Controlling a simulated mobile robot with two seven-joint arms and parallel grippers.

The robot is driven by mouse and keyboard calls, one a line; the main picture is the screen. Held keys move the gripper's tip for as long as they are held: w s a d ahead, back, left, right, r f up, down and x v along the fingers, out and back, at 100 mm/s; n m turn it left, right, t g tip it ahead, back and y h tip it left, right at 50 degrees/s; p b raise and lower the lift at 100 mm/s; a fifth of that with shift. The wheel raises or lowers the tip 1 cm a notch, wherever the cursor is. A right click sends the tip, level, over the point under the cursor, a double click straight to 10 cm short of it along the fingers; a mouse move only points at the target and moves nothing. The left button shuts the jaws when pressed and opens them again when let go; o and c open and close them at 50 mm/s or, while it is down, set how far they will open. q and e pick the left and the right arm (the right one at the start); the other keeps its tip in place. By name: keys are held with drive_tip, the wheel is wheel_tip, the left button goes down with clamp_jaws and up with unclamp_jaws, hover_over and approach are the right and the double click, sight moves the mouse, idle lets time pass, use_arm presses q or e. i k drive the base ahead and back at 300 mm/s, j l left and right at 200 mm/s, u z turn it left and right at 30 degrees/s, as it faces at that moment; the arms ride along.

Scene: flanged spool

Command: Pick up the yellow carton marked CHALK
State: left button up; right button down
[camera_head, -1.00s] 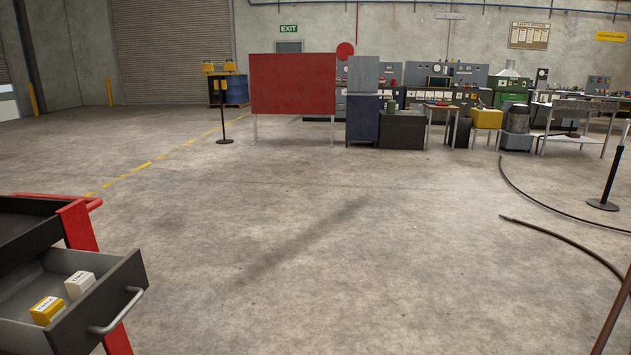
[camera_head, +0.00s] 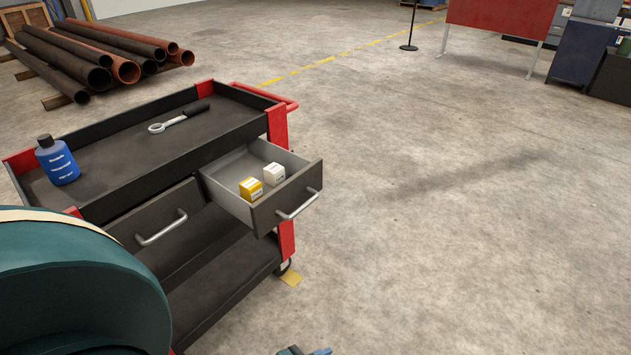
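The yellow carton (camera_head: 251,188) sits in the open right-hand drawer (camera_head: 238,207) of a black and red tool cart, towards the drawer's front. It has a white top; its lettering is too small to read now. A white carton (camera_head: 274,174) stands just to its right, also in the drawer. Both appear upright. Neither of my grippers can be made out in the head view, and nothing touches the cartons.
The cart top (camera_head: 120,160) holds a blue bottle (camera_head: 57,162) and a wrench (camera_head: 180,118). A closed drawer (camera_head: 158,228) is left of the open one. A large teal rounded object (camera_head: 80,290) fills the lower left. A small blue piece (camera_head: 305,351) shows at the bottom edge. Floor to the right is clear.

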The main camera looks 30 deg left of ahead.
sight(251, 191)
drive_tip(key=j+u, duration=0.15)
drive_tip(key=u, duration=0.3)
drive_tip(key=i+j+u, duration=0.1)
drive_tip(key=u, duration=0.3)
drive_tip(key=j+u, duration=0.1)
drive_tip(key=u, duration=0.35)
drive_tip(key=i+l, duration=0.05)
